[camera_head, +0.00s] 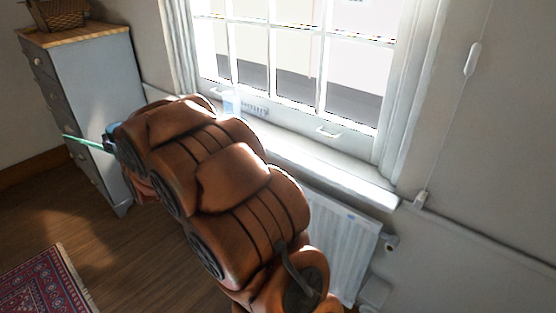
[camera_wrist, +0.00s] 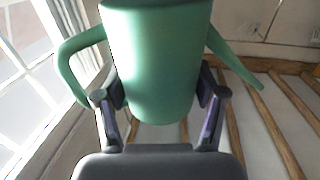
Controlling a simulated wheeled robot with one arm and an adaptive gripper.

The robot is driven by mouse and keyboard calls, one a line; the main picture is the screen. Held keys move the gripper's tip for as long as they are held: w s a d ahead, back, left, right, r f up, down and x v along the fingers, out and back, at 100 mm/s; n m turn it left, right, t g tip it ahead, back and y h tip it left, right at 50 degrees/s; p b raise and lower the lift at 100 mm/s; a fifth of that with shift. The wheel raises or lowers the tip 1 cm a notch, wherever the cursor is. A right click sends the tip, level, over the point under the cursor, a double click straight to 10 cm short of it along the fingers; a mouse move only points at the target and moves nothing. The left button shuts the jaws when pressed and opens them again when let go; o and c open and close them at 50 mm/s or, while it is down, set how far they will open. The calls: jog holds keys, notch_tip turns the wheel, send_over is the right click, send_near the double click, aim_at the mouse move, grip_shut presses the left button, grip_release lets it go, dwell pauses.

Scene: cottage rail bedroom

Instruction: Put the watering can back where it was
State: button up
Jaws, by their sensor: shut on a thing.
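The green watering can (camera_wrist: 155,60) fills the top middle of the wrist view. Its handle loops out to the left and its spout points out to the right. My gripper (camera_wrist: 160,92) is shut on the can's body, one finger on each side. The can's top is cut off by the frame. In the head view only the thin green spout of the watering can (camera_head: 84,143) shows clearly, left of my arm. My arm hides most of the can and the gripper there.
A radiator (camera_head: 340,232) is below. A grey chest of drawers (camera_head: 105,90) with a wicker basket (camera_head: 60,14) stands at left. A red rug (camera_head: 45,282) lies on the floor.

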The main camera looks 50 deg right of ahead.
jog(key=s+d+f+m+g+h+b, duration=0.1)
jog(key=s+d+m+h+b, duration=0.15)
jog(key=d, duration=0.45)
jog(key=s+d+f+m+g+h+b, duration=0.1)
jog(key=d+m+h, duration=0.15)
jog(key=d, duration=0.35)
jog(key=s+d+f+m+g+h+b, duration=0.35)
jog(key=s+d+g+h, duration=0.2)
jog(key=s+d, duration=0.6)
jog(key=s+d+f+m+g+h+b, duration=0.35)
jog(key=s+d+m+g+b, duration=0.2)
jog(key=s+d, duration=0.55)
jog(key=shift+h, duration=0.4)
jog(key=shift+s+d+f, duration=0.6)
jog(key=shift+d+f, duration=0.15)
jog(key=shift+d, duration=1.95)
jog(key=shift+s+d+f, duration=0.6)
jog(key=shift+d+f, duration=0.1)
jog(key=shift+d, duration=1.95)
jog(key=shift+s+d+f, duration=0.6)
jog(key=shift+d+f, duration=0.15)
jog(key=shift+d, duration=1.95)
jog(key=shift+f, duration=0.15)
jog(key=o, duration=1.5)
jog(key=shift+o, duration=0.2)
